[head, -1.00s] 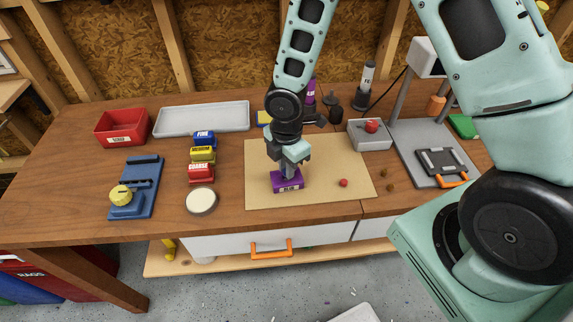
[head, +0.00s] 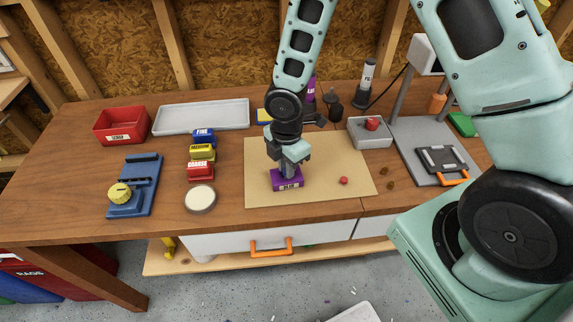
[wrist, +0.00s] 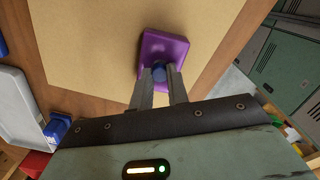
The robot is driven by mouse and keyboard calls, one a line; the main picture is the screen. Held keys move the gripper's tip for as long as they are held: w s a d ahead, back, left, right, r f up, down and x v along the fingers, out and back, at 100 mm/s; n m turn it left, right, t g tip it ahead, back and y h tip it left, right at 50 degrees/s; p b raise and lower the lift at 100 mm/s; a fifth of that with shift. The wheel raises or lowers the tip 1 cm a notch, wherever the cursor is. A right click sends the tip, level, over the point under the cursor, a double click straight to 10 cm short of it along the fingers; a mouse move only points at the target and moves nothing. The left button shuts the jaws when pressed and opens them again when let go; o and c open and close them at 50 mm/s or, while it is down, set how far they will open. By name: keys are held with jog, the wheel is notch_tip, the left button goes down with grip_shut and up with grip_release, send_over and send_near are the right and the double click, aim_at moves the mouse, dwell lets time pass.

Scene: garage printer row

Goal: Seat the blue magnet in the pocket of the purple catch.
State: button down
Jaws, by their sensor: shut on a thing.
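The purple catch (head: 287,181) sits on the tan mat on the workbench, and it also shows in the wrist view (wrist: 153,48). The blue magnet (wrist: 159,71) is between my fingertips, at the catch. My gripper (head: 289,172) points down over the catch and is shut on the magnet. In the wrist view the fingers (wrist: 159,76) overlap the near part of the catch and hide the pocket. I cannot tell whether the magnet is inside the pocket or just above it.
Coloured blocks, such as the red one (head: 200,171), and a round pale disc (head: 200,199) stand to the left. A grey box (head: 370,141) with a red knob stands behind right.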

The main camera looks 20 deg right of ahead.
jog(key=c, duration=0.9)
grip_release()
notch_tip(320, 180, up, 18)
jog(key=shift+f, duration=0.25)
dwell(0.5)
